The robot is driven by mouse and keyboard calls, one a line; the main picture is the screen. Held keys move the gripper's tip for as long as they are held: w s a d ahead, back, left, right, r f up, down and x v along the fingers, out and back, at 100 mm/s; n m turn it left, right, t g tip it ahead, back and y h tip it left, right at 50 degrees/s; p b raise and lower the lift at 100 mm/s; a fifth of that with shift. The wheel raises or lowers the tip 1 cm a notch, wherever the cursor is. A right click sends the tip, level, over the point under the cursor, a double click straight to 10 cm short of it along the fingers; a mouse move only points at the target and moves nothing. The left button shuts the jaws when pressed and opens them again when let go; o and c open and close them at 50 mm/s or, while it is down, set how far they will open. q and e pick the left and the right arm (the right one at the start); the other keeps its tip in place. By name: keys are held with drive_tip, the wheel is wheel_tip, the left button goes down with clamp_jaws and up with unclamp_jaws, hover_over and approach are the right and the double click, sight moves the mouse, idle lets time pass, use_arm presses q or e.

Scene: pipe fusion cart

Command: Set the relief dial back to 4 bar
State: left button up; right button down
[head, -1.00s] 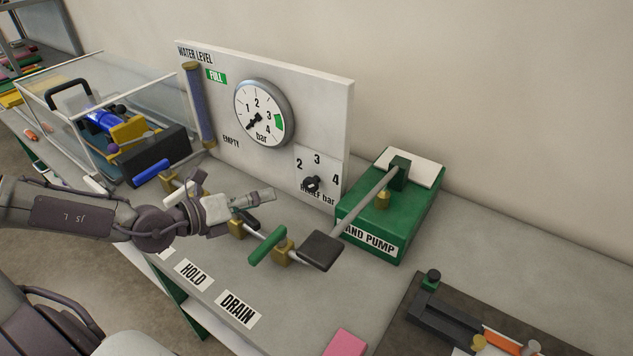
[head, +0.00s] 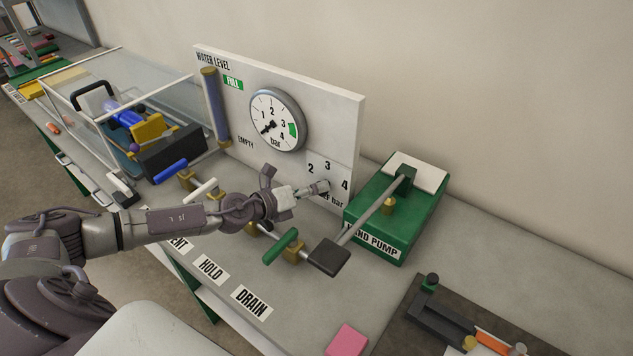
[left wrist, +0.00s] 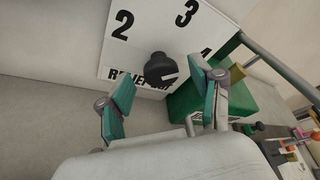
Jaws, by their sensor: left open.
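The relief dial is a black knob (left wrist: 160,68) on a white scale plate (left wrist: 140,45) marked 2, 3 and 4. A short pale mark shows on its lower right; I cannot tell which number it is set to. In the head view the knob is hidden behind my left gripper (head: 318,187), with the 2, 3 and 4 showing above it. In the left wrist view my left gripper (left wrist: 163,98) is open, its green-padded fingers on either side of and short of the knob. Contact is not visible. My right gripper is not in view.
A green hand pump (head: 395,215) with a long lever stands close right of the dial. A pressure gauge (head: 275,118) is above left, its needle pointing low left. Valves with blue, white and green handles (head: 280,246) line the bench in front. A clear tank (head: 120,110) stands left.

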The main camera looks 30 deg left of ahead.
use_arm(q)
drive_tip(key=shift+w+d+f, duration=0.25)
drive_tip(key=shift+w+d, duration=0.05)
drive_tip(key=shift+w, duration=0.25)
drive_tip(key=c, duration=1.1)
drive_tip(key=m+y+p, duration=0.1)
drive_tip(key=m+p, duration=0.1)
drive_tip(key=p, duration=0.5)
